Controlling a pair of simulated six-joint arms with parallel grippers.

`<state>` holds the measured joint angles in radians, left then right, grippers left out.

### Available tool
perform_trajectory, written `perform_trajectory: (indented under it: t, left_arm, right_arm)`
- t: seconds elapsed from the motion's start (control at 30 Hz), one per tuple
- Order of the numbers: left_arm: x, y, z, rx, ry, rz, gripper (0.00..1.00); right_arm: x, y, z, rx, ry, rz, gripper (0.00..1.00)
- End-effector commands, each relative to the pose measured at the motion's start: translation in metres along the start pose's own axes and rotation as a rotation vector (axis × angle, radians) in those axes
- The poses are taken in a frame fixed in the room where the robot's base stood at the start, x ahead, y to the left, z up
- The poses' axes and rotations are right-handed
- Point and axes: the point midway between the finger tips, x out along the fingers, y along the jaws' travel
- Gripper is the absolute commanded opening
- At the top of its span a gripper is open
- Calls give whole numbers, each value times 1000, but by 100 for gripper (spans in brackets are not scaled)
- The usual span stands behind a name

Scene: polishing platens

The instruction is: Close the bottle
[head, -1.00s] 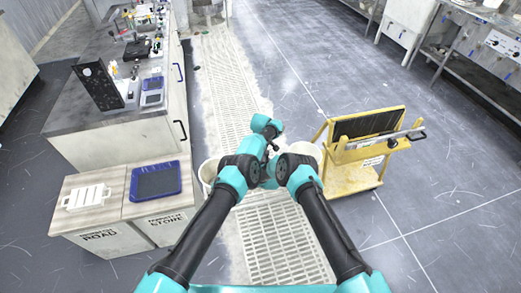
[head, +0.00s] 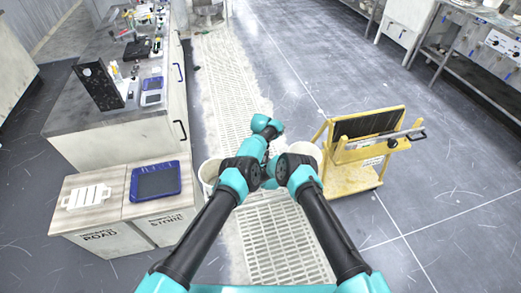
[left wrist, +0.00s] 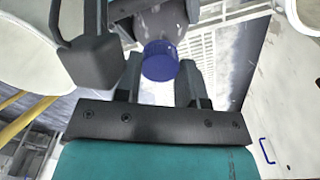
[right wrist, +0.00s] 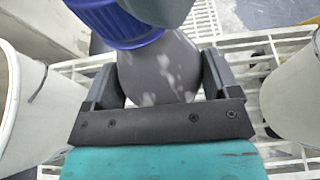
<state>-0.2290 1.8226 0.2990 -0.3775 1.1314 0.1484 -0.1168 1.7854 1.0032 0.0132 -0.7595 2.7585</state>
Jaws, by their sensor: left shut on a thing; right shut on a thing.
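The bottle (right wrist: 160,72) is grey with lighter patches, and my right gripper (right wrist: 160,88) is shut around its body. A ribbed blue cap (left wrist: 160,60) is between the fingers of my left gripper (left wrist: 161,82), which is shut on it. The cap also shows in the right wrist view (right wrist: 112,22), at the bottle's end. The cap and bottle appear to meet, but I cannot tell how tightly the cap sits. In the head view my arms hide the bottle, the cap and both fingertips.
Pale bins (head: 209,172) stand close to my wrists over a white floor grating (head: 285,245). A yellow cart (head: 350,165) stands at right. At left are a lab bench (head: 110,115) and low cabinets with a blue tray (head: 156,182) and a white rack (head: 87,196).

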Motion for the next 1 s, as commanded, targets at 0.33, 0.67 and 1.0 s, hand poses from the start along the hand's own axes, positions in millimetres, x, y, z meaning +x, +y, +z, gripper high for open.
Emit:
perform_trajectory:
  t: [0.33,0.67,1.0]
  left_arm:
    - [0,0,0,-2,-1,0,62]
    - [-3,0,-1,-3,0,0,62]
    - [-25,-1,0,-3,-1,0,62]
  right_arm:
    - [0,0,1,0,-1,-1,15]
    - [0,0,0,0,-1,0,15]
    - [0,0,0,0,-1,0,15]
